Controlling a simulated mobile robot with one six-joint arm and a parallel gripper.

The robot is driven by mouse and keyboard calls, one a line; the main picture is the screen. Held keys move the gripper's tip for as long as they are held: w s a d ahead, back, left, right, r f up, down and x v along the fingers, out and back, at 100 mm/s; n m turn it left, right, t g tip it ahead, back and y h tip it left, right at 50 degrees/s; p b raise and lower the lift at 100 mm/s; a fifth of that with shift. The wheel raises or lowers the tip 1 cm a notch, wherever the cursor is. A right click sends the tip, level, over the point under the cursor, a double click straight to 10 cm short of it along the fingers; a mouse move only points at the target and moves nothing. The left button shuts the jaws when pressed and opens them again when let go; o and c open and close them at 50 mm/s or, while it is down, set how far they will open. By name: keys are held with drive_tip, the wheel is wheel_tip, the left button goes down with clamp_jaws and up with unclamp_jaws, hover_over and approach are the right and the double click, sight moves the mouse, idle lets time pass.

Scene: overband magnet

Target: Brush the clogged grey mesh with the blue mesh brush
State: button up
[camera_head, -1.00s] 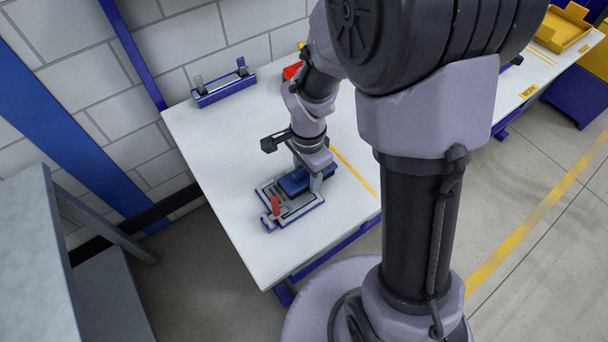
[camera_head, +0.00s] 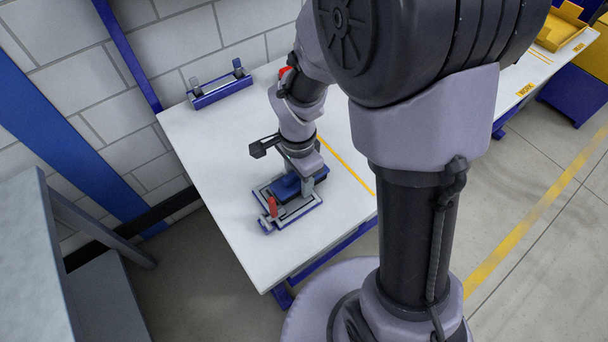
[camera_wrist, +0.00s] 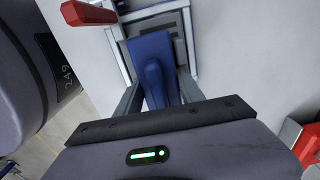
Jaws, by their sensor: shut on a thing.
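The blue mesh brush (camera_head: 287,186) is held in my gripper (camera_head: 304,180) and lies over the framed mesh unit on the table. In the wrist view the brush (camera_wrist: 152,66) sits between the two grey fingers of my gripper (camera_wrist: 158,88). The mesh unit has a blue and grey frame (camera_head: 302,211) with a red handle (camera_head: 272,206) at its left. In the wrist view a strip of grey mesh (camera_wrist: 158,20) shows beyond the brush; the rest is hidden under it. I cannot tell whether the bristles touch the mesh.
The white table (camera_head: 220,180) is clear to the left of the frame. A blue rack with upright holders (camera_head: 221,88) stands at the back edge by the wall. A red object (camera_wrist: 308,142) shows at right in the wrist view. A yellow line (camera_head: 345,163) crosses the table.

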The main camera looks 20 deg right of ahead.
wheel_tip(320, 180, up, 6)
drive_tip(key=p, duration=0.4)
drive_tip(key=shift+p, duration=0.4)
wheel_tip(320, 180, up, 3)
drive_tip(key=p, duration=0.2)
drive_tip(key=shift+r+p, duration=0.15)
drive_tip(key=shift+p, duration=0.2)
drive_tip(key=shift+f, duration=0.2)
